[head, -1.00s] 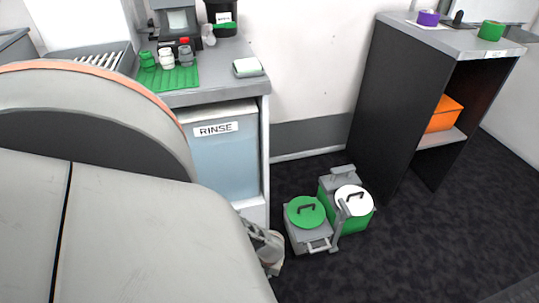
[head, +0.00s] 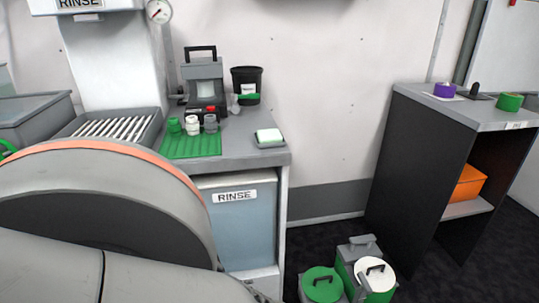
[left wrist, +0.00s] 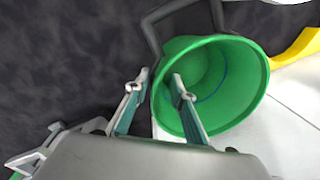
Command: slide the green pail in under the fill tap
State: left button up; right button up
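The green pail (left wrist: 225,85) shows in the left wrist view, its mouth toward the camera and its dark handle at the top. My left gripper (left wrist: 160,82) straddles the pail's near-left rim, one finger outside and one inside the mouth. A gap shows between the fingers, and I cannot tell whether either pad touches the wall. I cannot make out a fill tap in either view. My right gripper is not in view.
A RINSE unit with a gauge (head: 159,11) stands above a slatted grate (head: 112,126). A counter (head: 240,157) holds small bottles on a green mat (head: 180,148). Green-lidded (head: 322,285) and white-lidded (head: 375,275) containers stand on the floor. A dark shelf (head: 410,170) is at right.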

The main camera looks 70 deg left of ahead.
pick_arm(q)
notch_tip(320, 180, up, 12)
jog(key=shift+w+d, duration=0.4)
jog(key=shift+d, duration=0.05)
dwell(0.4)
dwell(0.5)
